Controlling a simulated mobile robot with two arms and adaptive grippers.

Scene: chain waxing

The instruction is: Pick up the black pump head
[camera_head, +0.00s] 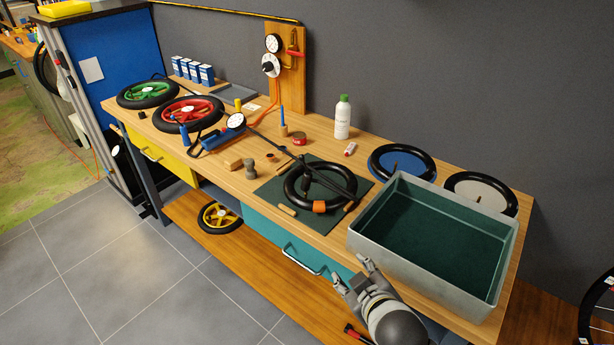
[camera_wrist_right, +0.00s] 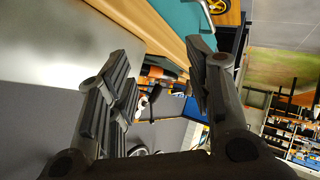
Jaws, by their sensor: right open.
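A blue hand pump with a round white gauge (camera_head: 235,122) lies on the workbench left of the middle. A thin black hose or rod (camera_head: 268,140) runs from near it toward the black tyre (camera_head: 290,190) on the dark green mat. A small black pump head cannot be clearly told apart from the dark parts around the hose and tyre. My right gripper (camera_head: 351,273) is open and empty, at the bench's front edge beside the grey bin. Its two spread fingers (camera_wrist_right: 160,55) also show in the right wrist view, with nothing between them. My left gripper is out of view.
A grey bin with a dark green inside (camera_head: 368,243) stands on the bench's right end. Blue (camera_head: 402,163) and grey (camera_head: 482,195) wheels lie behind it. A white bottle (camera_head: 342,120), small blocks and red and green wheels also stand or lie on the bench.

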